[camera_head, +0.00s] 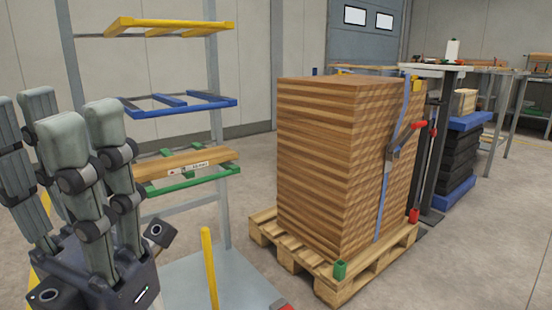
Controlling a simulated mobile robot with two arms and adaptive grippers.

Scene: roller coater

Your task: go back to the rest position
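My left gripper (56,118) is in the head view at the left edge, with its grey jointed fingers pointing up. The fingers stand apart and no object shows between them, so it looks open and empty. It is in front of and to the left of a rack (215,97) with yellow, blue and green shelf frames. A wooden board (190,163) lies on the rack's green shelf frame, to the right of the fingers and apart from them as far as I can see. My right gripper is not in view.
A tall stack of wooden boards (315,170) with a strap stands on a wooden pallet (362,283) in the centre. A yellow post (209,268) rises in front of the rack. Behind the stack are blue-and-black crates (458,160) and tables. The floor (490,245) at right is clear.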

